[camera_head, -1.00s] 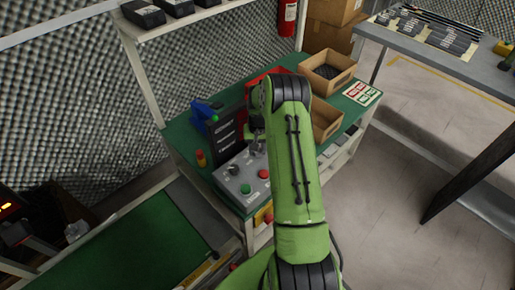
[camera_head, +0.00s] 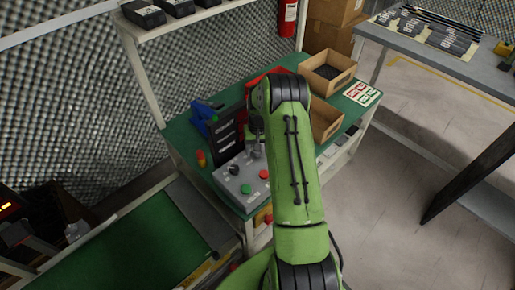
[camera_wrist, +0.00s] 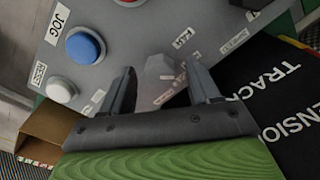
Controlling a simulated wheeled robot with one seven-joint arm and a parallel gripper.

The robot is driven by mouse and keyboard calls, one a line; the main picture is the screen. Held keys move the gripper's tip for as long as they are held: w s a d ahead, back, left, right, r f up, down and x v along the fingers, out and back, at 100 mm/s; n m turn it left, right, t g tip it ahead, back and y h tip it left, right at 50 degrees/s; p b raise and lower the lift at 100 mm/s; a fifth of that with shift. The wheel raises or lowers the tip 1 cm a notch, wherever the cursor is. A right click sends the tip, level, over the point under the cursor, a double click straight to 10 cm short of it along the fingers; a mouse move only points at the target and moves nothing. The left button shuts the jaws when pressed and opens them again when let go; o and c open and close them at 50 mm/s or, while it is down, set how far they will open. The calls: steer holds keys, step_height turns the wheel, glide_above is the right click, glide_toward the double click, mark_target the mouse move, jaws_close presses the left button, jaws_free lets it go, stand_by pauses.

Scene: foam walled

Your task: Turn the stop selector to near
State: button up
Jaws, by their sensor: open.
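The grey control panel (camera_head: 232,186) stands on the green bench in the head view and fills much of the wrist view (camera_wrist: 130,50). My gripper (camera_wrist: 163,90) is open, its two dark fingers pointing at the panel. A grey faceted shape (camera_wrist: 160,72) lies between the fingers, apparently the stop selector's knob; its pointing direction is unclear. A blue button (camera_wrist: 85,45) marked JOG and a white button (camera_wrist: 60,90) sit left of the fingers. In the head view my arm partly hides this area.
A black board (camera_wrist: 275,95) with white lettering stands close right of my fingers. The panel also carries a black knob (camera_head: 234,170), a green button (camera_head: 246,189) and a red button (camera_head: 264,174). Cardboard bins (camera_head: 328,72) stand farther back.

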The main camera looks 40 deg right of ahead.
step_height(320, 180, up, 16)
steer(key=p, duration=0.3)
steer(key=shift+d+p, duration=0.2)
steer(key=shift+p, duration=0.2)
steer(key=shift+s+f, duration=0.1)
